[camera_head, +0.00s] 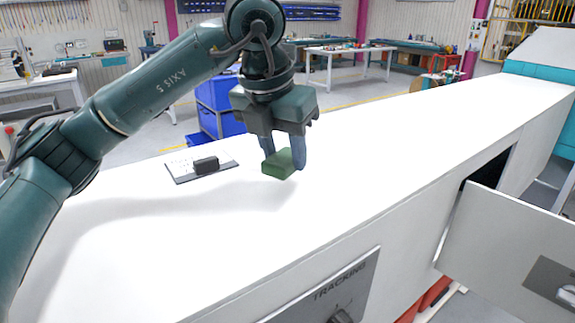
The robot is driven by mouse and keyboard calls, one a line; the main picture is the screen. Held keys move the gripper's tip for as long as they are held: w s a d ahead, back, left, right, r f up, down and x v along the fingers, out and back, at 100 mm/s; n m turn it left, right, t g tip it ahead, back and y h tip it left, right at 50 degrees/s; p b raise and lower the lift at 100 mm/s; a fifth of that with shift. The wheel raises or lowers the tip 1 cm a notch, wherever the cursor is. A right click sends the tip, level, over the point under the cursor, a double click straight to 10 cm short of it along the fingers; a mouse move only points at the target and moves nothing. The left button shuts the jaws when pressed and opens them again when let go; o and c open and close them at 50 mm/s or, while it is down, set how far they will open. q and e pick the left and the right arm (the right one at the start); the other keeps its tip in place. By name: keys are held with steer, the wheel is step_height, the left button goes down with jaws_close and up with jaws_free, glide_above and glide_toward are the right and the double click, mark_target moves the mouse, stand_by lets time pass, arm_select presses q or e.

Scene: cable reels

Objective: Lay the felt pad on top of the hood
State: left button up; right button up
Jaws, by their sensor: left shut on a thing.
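A green block-like pad (278,165), which looks like the felt pad, is between the fingers of my left gripper (283,153). The gripper points down and is shut on it. The pad is over the long white top of the hood (330,190). I cannot tell whether the pad touches the surface or hangs just above it. My right gripper is not in view.
A dark block (206,165) lies on a clipboard-like sheet (184,173) at the hood's far edge. A hinged white door (500,235) stands open at the front right. A panel marked TRACKING (350,285) has a dark knob. The hood top right of the gripper is clear.

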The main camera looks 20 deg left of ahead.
mark_target(281, 160)
arm_select(q)
steer(key=shift+f+p, duration=0.3)
steer(key=shift+f, duration=1.6)
steer(key=o, duration=0.9)
steer(key=shift+f, duration=0.1)
steer(key=shift+o, duration=0.2)
steer(key=b+v, duration=0.1)
steer(key=v, duration=1.1)
steer(key=shift+b, duration=0.3)
steer(key=shift+s, duration=0.1)
